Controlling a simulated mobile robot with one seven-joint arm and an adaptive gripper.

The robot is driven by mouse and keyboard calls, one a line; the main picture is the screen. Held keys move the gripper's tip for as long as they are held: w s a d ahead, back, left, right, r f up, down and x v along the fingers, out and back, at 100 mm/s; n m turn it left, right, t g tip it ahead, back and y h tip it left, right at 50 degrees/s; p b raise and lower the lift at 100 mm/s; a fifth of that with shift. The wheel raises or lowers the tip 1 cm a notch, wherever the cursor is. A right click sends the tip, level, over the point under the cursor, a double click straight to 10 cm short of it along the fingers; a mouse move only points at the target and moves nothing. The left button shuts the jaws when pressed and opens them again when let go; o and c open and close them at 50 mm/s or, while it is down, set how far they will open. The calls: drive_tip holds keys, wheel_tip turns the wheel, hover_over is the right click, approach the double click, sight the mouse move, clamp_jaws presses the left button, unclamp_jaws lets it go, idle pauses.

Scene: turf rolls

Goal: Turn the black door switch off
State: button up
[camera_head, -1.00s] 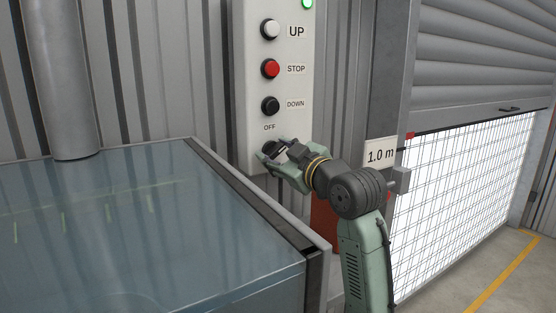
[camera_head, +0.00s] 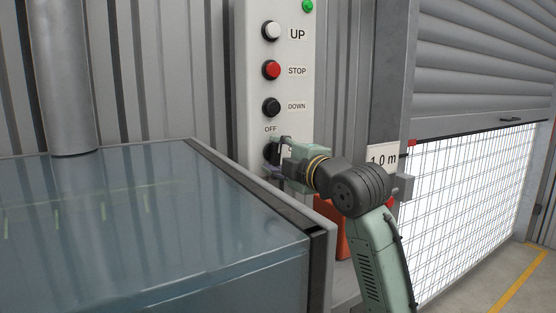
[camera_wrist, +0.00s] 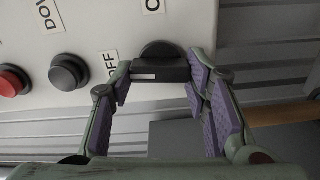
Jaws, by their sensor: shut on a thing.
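The black door switch (camera_head: 269,152) is a round rotary knob with a bar handle, low on the pale control panel under the OFF label (camera_head: 270,129). My gripper (camera_head: 279,156) is at the switch and partly covers it. In the wrist view, my gripper (camera_wrist: 160,74) has a finger on each side of the bar of the switch (camera_wrist: 160,60) and is shut on it. A white mark on the bar sits at its left end, toward the OFF label. A second label, showing only an "O", is cut off at the top.
Above the switch are the black DOWN button (camera_head: 271,107), red STOP button (camera_head: 271,70) and white UP button (camera_head: 271,31), with a dark green lamp (camera_head: 307,6). A glass-topped case (camera_head: 150,220) stands at left. A part-raised shutter (camera_head: 490,60) is at right.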

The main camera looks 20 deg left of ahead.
drive_tip(key=shift+n, duration=0.6)
drive_tip(key=o, duration=1.2)
drive_tip(key=shift+c, duration=0.2)
drive_tip(key=v, duration=1.2)
drive_tip(key=shift+r, duration=0.1)
